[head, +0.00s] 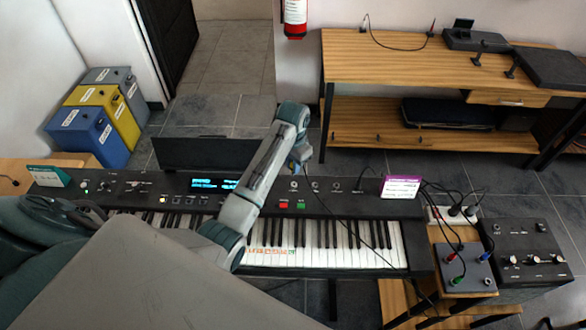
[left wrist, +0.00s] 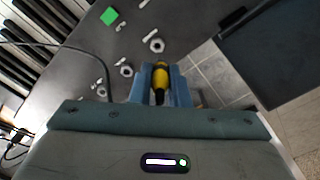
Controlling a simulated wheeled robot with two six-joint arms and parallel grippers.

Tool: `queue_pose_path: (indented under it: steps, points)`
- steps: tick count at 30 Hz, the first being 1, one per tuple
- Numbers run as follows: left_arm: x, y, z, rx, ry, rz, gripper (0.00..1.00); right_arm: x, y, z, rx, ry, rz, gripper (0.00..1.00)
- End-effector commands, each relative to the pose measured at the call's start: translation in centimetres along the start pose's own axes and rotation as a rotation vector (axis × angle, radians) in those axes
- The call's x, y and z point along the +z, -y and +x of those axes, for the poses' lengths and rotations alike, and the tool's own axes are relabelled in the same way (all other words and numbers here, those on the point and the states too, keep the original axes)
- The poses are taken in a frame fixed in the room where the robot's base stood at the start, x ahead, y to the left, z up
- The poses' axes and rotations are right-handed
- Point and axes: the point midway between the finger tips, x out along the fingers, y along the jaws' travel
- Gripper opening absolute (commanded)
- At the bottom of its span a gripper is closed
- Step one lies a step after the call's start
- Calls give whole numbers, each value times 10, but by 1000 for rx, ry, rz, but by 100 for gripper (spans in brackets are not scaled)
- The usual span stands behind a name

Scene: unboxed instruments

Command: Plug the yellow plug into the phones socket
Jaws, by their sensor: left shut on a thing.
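My left gripper (head: 301,165) hangs over the back edge of the black keyboard (head: 357,207), close to its row of sockets. In the left wrist view the blue fingers of my left gripper (left wrist: 160,84) are shut on the yellow plug (left wrist: 160,80). The plug's tip points away from the wrist and is not clearly seen inside a socket. Three ringed sockets show beside it: one ahead (left wrist: 156,45), one to the left (left wrist: 126,70) and one further left (left wrist: 102,90). Their labels are too small to read, so I cannot tell which is phones. My right gripper is out of view.
A purple-and-white card (head: 400,187) stands at the keyboard's right. Several cables run to a grey box (head: 463,268) and a power strip (head: 452,214). A dark cable crosses the keys. A wooden bench (head: 390,75) stands behind, with floor between.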

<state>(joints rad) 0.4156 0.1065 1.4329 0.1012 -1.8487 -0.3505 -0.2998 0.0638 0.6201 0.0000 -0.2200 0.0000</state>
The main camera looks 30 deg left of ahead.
Motion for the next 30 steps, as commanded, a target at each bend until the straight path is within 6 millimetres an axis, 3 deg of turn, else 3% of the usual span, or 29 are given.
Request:
queue_pose_path:
  steps: [3, 11, 23, 30]
  points:
    - [0, 0, 6, 1, 1, 0, 0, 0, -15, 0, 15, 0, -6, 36]
    - [1, 0, 29, 1, 2, 0, 0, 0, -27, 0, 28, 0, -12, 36]
    - [0, 0, 51, 0, 1, 0, 0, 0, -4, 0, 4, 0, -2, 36]
    - [0, 0, 52, 0, 0, 0, 0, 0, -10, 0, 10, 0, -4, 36]
